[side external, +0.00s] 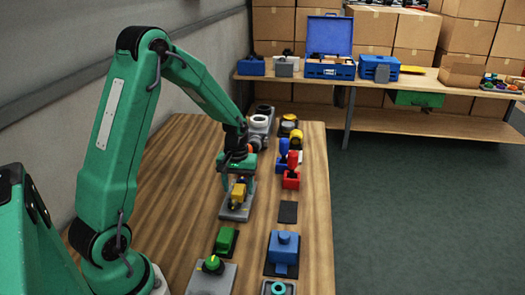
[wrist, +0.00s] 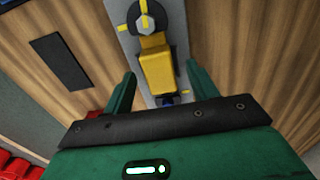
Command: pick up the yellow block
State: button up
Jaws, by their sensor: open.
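The yellow block (side external: 238,192) sits on a grey plate (side external: 236,213) on the wooden table. In the wrist view the yellow block (wrist: 157,72) lies between my gripper's two green fingers, with visible gaps on both sides. In the wrist view my gripper (wrist: 159,72) is open and holds nothing.
Red (side external: 291,172) and blue (side external: 283,155) fixtures stand right of my gripper. A flat black pad (side external: 288,212) lies to the right. A green block (side external: 226,240) and a blue block (side external: 283,252) stand nearer. Bare wood lies left of the plate.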

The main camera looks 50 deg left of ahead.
aim_at(239, 189)
jog(key=shift+f, duration=0.15)
dwell(0.3)
jog(key=c, duration=1.2)
jog(key=shift+r, duration=0.6)
notch_tip(239, 189, up, 3)
jog(key=shift+d+r, duration=0.1)
jog(key=shift+r, duration=0.05)
jog(key=d+r, duration=0.2)
jog(key=d, duration=0.1)
jog(key=s+d+r, duration=0.1)
jog(key=d+r, duration=0.1)
jog(key=d, duration=0.2)
jog(key=s+d+r, duration=0.1)
jog(key=d+r, duration=0.1)
jog(key=d, duration=0.2)
jog(key=shift+d+r, duration=0.15)
jog(key=shift+r, duration=0.15)
jog(key=shift+w+r, duration=0.1)
jog(key=shift+r, duration=1.05)
dwell(0.4)
jog(key=shift+r, duration=2.35)
